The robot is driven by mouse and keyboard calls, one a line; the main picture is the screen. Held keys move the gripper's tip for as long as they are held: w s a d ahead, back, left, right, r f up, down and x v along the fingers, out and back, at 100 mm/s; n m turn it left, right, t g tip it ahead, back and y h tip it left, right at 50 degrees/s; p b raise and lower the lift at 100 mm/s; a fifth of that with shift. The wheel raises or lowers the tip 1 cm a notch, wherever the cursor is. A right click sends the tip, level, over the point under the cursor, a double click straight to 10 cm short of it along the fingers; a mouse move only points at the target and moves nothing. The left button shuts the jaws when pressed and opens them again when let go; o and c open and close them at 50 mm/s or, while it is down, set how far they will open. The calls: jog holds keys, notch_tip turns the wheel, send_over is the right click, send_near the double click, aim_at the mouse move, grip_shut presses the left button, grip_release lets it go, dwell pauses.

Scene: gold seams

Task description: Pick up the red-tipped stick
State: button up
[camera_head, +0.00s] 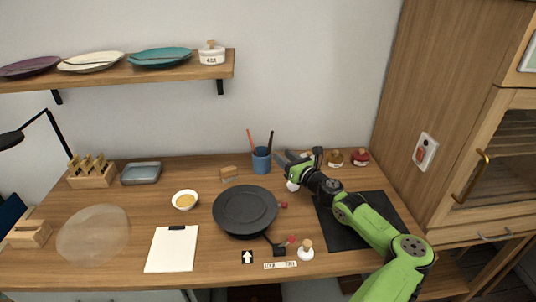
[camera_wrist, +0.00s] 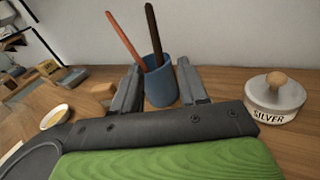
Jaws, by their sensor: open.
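A blue cup (camera_head: 261,163) stands near the back wall and holds two sticks. One is a reddish-orange stick (camera_head: 251,139), leaning left; the other is a dark stick (camera_head: 270,141), leaning slightly right. In the wrist view the reddish stick (camera_wrist: 124,38) and dark stick (camera_wrist: 153,32) rise from the cup (camera_wrist: 161,84). Their lower ends are hidden inside it. My gripper (camera_head: 283,157) is just right of the cup in the head view. In the wrist view my gripper (camera_wrist: 158,66) is open, its fingers framing the cup ahead, with nothing held.
A white jar labelled SILVER (camera_wrist: 274,97) stands right of my gripper. A black pan (camera_head: 245,209) and a small bowl (camera_head: 185,200) lie in front. Brown (camera_head: 335,159) and red (camera_head: 361,157) jars stand further right. A shelf (camera_head: 150,75) hangs at upper left.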

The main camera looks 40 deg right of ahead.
aim_at(269, 150)
jog(key=w+b, duration=0.1)
jog(key=w, duration=0.5)
jog(key=shift+d, duration=0.35)
jog(key=shift+c, duration=0.4)
grip_shut()
